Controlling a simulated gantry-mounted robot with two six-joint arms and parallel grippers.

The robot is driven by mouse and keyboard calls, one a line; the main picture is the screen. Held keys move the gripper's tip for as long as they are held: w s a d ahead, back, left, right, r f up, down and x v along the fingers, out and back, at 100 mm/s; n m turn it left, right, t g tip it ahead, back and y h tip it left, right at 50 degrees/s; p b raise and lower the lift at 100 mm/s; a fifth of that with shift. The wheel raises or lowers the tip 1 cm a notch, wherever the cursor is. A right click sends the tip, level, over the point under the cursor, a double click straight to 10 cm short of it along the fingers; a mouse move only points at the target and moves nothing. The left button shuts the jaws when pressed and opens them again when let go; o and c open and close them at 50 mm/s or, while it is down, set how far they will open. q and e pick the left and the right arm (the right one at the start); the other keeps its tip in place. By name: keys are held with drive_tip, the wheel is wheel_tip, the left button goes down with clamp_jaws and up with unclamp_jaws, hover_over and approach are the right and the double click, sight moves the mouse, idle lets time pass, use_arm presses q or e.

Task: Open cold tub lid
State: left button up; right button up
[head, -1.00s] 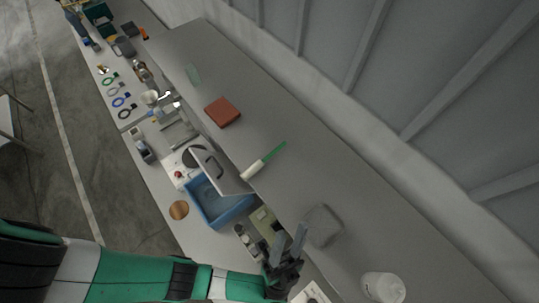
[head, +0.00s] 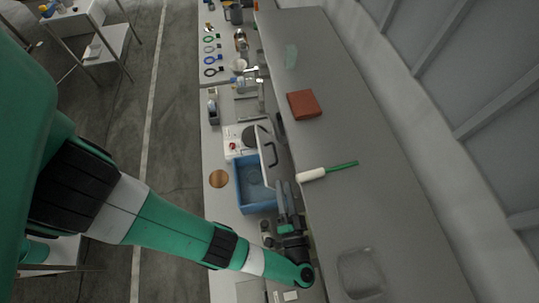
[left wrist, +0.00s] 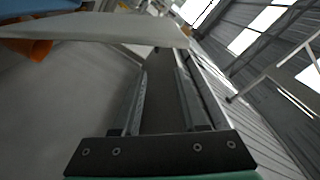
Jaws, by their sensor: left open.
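The blue tub (head: 242,200) sits on the lower bench in the head view, and its inside is visible from above. Its pale grey lid (head: 266,148), with a dark handle (head: 271,155), stands tilted up along the tub's right side. My left gripper (head: 286,188) is open, with its fingers beside the tub's near right corner, close to the lid's near end. In the left wrist view the open fingers (left wrist: 165,65) have nothing clearly between them. A pale flat panel (left wrist: 100,28), probably the lid, lies across the top left, close to the fingertips. My right gripper is not in view.
A white-and-green tool (head: 325,173) lies on the raised grey shelf right of the tub, with a red-brown block (head: 304,104) farther back. A round wooden disc (head: 219,179) lies left of the tub. A clear container (head: 360,273) stands at the shelf's near end.

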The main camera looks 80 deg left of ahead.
sight(277, 162)
use_arm(q)
drive_tip(key=a+b, duration=0.1)
drive_tip(key=b, duration=0.1)
drive_tip(key=a+f+b, duration=0.1)
drive_tip(key=a+b, duration=0.1)
drive_tip(key=b, duration=0.1)
drive_tip(key=shift+a+f+n+g+b, duration=0.1)
drive_tip(key=shift+f+n+g+b, duration=0.1)
drive_tip(key=shift+n+g+b, duration=0.15)
drive_tip(key=shift+a+r+p, duration=0.3)
drive_tip(key=shift+a+p, duration=0.05)
drive_tip(key=shift+a, duration=0.25)
drive_tip(key=shift+a+r+p, duration=0.25)
drive_tip(key=shift+a+p, duration=0.1)
drive_tip(key=shift+a, duration=0.2)
drive_tip(key=a, duration=0.6)
drive_tip(key=shift+w+a+p, duration=0.25)
drive_tip(key=shift+w+p, duration=0.05)
drive_tip(key=shift+w, duration=0.1)
drive_tip(key=shift+f, duration=0.1)
clamp_jaws()
